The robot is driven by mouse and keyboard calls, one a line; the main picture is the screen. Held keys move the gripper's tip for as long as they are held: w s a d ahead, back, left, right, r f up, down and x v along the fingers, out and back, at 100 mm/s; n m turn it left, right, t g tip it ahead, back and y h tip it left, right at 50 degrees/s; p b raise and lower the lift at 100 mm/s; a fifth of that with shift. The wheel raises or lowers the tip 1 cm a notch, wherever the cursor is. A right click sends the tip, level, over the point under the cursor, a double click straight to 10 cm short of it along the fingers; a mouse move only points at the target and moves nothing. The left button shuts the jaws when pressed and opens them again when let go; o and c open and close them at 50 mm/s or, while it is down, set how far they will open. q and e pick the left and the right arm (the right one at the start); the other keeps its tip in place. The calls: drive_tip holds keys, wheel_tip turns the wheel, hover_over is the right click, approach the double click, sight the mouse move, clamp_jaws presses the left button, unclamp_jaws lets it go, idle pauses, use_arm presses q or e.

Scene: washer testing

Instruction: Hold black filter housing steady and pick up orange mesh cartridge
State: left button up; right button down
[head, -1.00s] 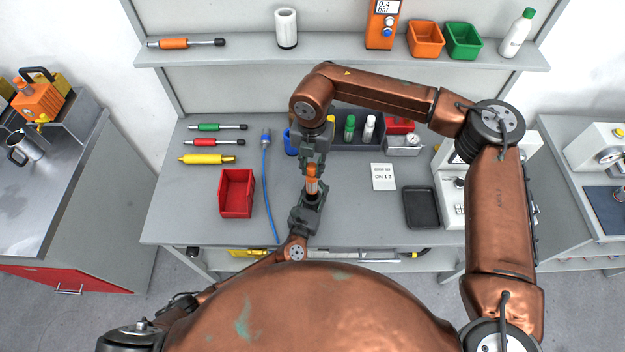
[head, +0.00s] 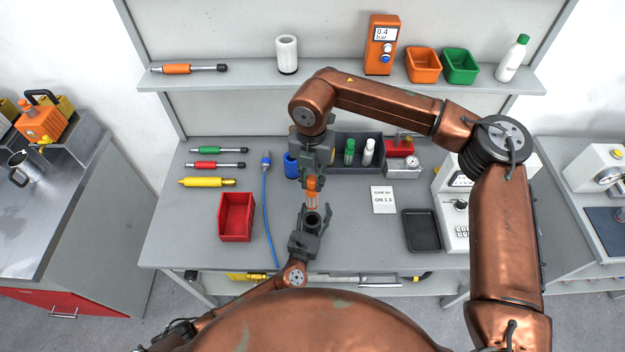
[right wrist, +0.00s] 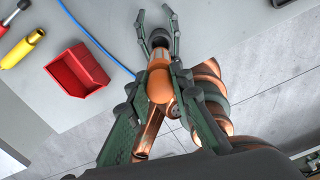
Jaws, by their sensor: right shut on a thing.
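The orange mesh cartridge (head: 312,186) hangs upright from my right gripper (head: 309,172), which is shut on its orange cap. The cap also shows between the right fingers in the right wrist view (right wrist: 160,86). The cartridge's pale mesh body sits at the mouth of the black filter housing (head: 313,222); I cannot tell if its lower end is fully clear. The housing's dark round opening faces up. My left gripper (head: 312,232) is around the housing from the near side and holds it above the table's front part. It also shows in the right wrist view (right wrist: 157,22).
A red bin (head: 236,217) and blue hose (head: 267,205) lie left of the grippers. A white card (head: 383,199) and black tray (head: 422,231) lie right. A dark rack (head: 357,160) with bottles stands behind. The bench's front edge is close below my left gripper.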

use_arm(q)
drive_tip(key=shift+o, duration=1.1)
drive_tip(key=shift+s, duration=0.1)
drive_tip(key=v, duration=1.1)
drive_tip(key=shift+s+a, duration=0.15)
drive_tip(key=shift+s, duration=0.2)
